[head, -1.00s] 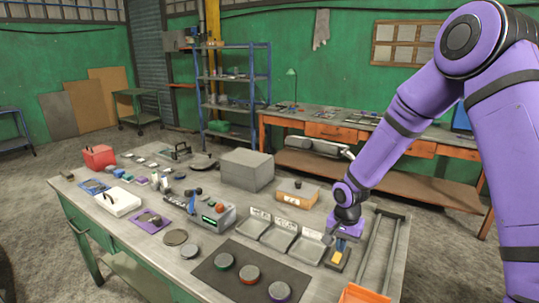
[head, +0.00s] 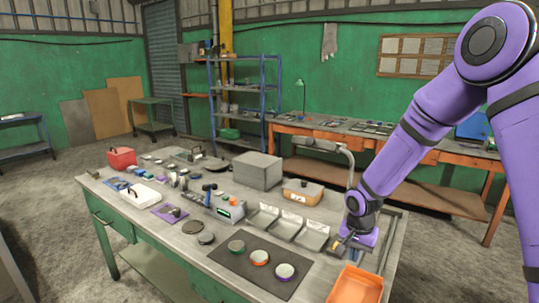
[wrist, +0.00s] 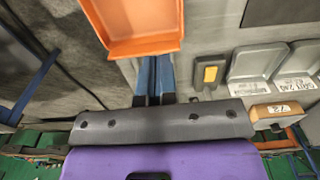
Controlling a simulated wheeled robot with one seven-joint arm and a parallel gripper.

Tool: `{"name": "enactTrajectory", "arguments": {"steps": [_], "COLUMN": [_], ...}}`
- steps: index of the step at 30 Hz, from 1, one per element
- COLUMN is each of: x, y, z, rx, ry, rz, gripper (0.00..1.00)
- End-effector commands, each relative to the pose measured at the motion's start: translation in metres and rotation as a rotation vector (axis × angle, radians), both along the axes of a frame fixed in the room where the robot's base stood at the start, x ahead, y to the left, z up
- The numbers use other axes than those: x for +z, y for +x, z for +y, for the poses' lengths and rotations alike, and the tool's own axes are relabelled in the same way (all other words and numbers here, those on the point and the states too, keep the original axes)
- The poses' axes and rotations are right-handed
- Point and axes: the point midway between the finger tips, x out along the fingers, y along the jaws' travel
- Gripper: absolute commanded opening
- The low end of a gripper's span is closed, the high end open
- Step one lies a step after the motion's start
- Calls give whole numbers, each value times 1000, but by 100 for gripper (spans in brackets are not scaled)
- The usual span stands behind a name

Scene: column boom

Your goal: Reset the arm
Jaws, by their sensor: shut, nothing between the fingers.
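My purple gripper (head: 336,248) hangs low over the right end of the workbench (head: 150,232). In the wrist view its two narrow blue-grey fingers (wrist: 153,80) lie side by side, shut with nothing between them. They point toward an open orange tray (wrist: 135,25), which also shows at the bench's near right corner in the head view (head: 355,286). A yellow block (wrist: 210,74) in a dark holder lies just right of the fingers in the wrist view. I cannot tell the exact height of the fingertips above the bench.
Three grey trays (head: 312,237) with labels stand left of my gripper. A dark mat (head: 227,262) with three round pieces lies in front of them. A grey box (head: 257,170) and an orange-sided box (head: 302,192) stand behind. A lamp-like bent metal arm (head: 348,158) rises close to my wrist.

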Motion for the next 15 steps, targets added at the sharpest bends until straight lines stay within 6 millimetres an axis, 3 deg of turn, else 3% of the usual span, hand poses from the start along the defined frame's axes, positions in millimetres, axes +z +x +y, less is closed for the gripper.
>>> {"name": "enactTrajectory", "arguments": {"steps": [8, 15], "x": [35, 85], "y": [-6, -20], "z": [-8, -20], "rx": [38, 91], "ry": [-26, -61], "rz": [-30, -71], "gripper": [0, 0]}}
